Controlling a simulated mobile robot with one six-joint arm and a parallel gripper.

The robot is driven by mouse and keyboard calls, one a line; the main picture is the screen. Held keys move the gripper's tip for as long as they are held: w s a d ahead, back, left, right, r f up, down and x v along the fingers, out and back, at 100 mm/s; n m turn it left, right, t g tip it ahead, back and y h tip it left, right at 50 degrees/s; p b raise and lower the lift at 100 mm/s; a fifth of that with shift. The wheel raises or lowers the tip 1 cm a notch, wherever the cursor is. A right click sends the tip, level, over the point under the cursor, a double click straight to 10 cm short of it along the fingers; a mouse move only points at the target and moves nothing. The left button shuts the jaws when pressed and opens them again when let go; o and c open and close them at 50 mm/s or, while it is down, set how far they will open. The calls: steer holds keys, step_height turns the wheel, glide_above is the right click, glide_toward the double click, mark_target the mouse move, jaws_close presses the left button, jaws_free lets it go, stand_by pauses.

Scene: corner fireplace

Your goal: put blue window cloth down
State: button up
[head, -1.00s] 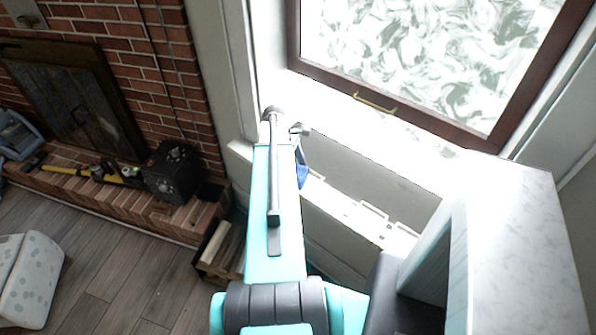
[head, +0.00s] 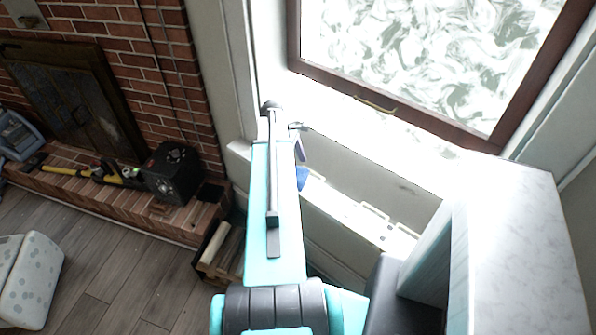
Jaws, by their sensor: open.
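A small part of the blue window cloth (head: 302,181) shows just right of my arm, at the left end of the pale ledge below the window. My arm hides the rest of it. My gripper (head: 300,146) is at the far end of the arm, mostly hidden by it, and is open. The blue patch sits below the visible gripper part in the picture, with a small pale gap between them. I cannot tell whether the cloth rests fully on a surface.
A framed window (head: 430,50) with a brass handle is above the bright sill. A white marble-topped unit (head: 515,230) stands at right. At left are a brick hearth (head: 110,200) with a black box (head: 175,172), a wood crate (head: 218,250) and a spotted white pouf (head: 30,275).

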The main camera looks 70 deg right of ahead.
steer(key=b+v, duration=0.1)
steer(key=v, duration=0.9)
steer(key=shift+b, duration=0.4)
stand_by(0.4)
steer(key=w+a+f, duration=0.8)
steer(key=a+f, duration=0.3)
steer(key=a, duration=0.3)
steer(key=w+a+f, duration=0.8)
steer(key=a+f, duration=0.3)
steer(key=a, duration=0.2)
steer(key=s+a+f, duration=0.4)
steer(key=a+f, duration=0.1)
steer(key=a, duration=0.4)
steer(key=s+a+f+g, duration=0.1)
steer(key=s+a+f, duration=0.3)
steer(key=a, duration=0.6)
steer(key=s+a+f+g, duration=0.1)
steer(key=s+a+f, duration=0.4)
steer(key=a, duration=0.5)
steer(key=shift+a+f+m, duration=0.15)
steer(key=shift+f+m, duration=0.15)
steer(key=shift+f, duration=0.65)
steer(key=shift+w, duration=0.1)
